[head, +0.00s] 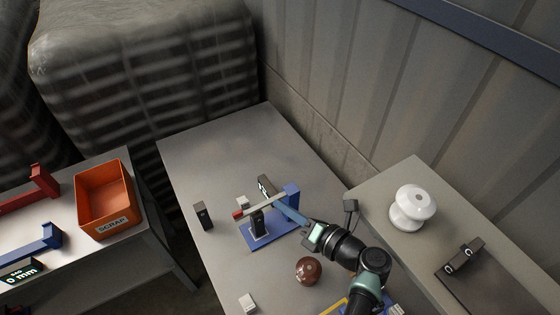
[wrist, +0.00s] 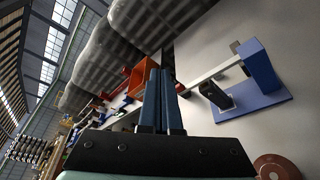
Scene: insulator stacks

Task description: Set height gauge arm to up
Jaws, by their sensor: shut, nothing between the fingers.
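The height gauge has a blue base (head: 262,239), a blue upright block (head: 292,194) at its right end and a pale arm (head: 258,206) with a red tip (head: 237,214). The arm reaches left from the upright, over a dark block (head: 258,222). I cannot tell its exact tilt. In the wrist view the gauge arm (wrist: 215,73) runs from the upright toward my fingers, its red tip just right of them. My gripper (wrist: 159,70) is shut and empty. In the head view my gripper (head: 279,201) is over the gauge, near the upright; contact is unclear.
A brown ball-like piece (head: 308,271) lies close to my arm. A dark block (head: 203,216) and a small white block (head: 247,303) stand on the table. An orange scrap bin (head: 106,200) is left; a white insulator (head: 413,207) is right. The table's far part is clear.

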